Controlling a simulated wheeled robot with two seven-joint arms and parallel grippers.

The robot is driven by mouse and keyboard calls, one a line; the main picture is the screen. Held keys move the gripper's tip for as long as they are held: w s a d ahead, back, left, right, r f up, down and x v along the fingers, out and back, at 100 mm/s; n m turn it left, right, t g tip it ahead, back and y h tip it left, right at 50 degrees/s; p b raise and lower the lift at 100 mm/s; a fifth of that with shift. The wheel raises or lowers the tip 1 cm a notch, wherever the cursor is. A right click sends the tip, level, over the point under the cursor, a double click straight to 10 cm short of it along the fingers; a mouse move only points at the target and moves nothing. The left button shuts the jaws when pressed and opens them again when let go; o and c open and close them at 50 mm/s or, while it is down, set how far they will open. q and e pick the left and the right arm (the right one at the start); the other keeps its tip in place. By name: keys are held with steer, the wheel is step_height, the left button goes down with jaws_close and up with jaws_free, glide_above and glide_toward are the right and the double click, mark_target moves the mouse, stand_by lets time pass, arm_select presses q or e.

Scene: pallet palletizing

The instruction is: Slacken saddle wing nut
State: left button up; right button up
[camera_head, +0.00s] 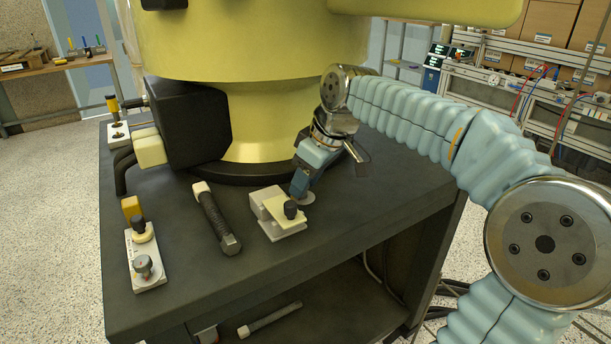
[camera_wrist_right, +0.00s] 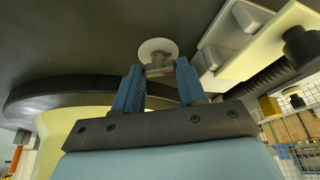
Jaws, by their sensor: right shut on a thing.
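My left gripper is not in view.
A large yellow column (camera_head: 255,120) stands behind on the bench (camera_head: 330,230), with a black box (camera_head: 195,125) at its left. A black-handled tool (camera_head: 215,218) lies left of the block. A small plate with knobs (camera_head: 146,273) is at the front left.

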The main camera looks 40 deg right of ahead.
steer(key=n+y+p, duration=0.1)
steer(key=n, duration=0.1)
steer(key=n+g+y, duration=0.1)
steer(key=n, duration=0.2)
steer(key=shift+w+d+r+n+p, duration=0.1)
steer(key=shift+w+d+n+p, duration=0.05)
steer(key=shift+n+p, duration=0.2)
steer(key=n+g, duration=0.1)
steer(key=n, duration=0.1)
steer(key=n+p, duration=0.1)
steer(key=n, duration=0.1)
steer(key=shift+w+d+n+g+y, duration=0.15)
steer(key=shift+n+g+y, duration=0.1)
steer(key=shift+g+y, duration=0.15)
steer(key=shift+p, duration=0.3)
steer(key=o, duration=0.8)
steer(key=v, duration=0.4)
steer(key=shift+d+r+p, duration=0.15)
steer(key=shift+r+p, duration=0.15)
steer(key=shift+p, duration=0.1)
steer(key=s+d, duration=0.1)
steer(key=d, duration=0.2)
steer(key=s+d, duration=0.1)
steer(key=d, duration=0.3)
steer(key=s+d, duration=0.2)
steer(key=d, duration=0.2)
steer(key=shift+d, duration=0.2)
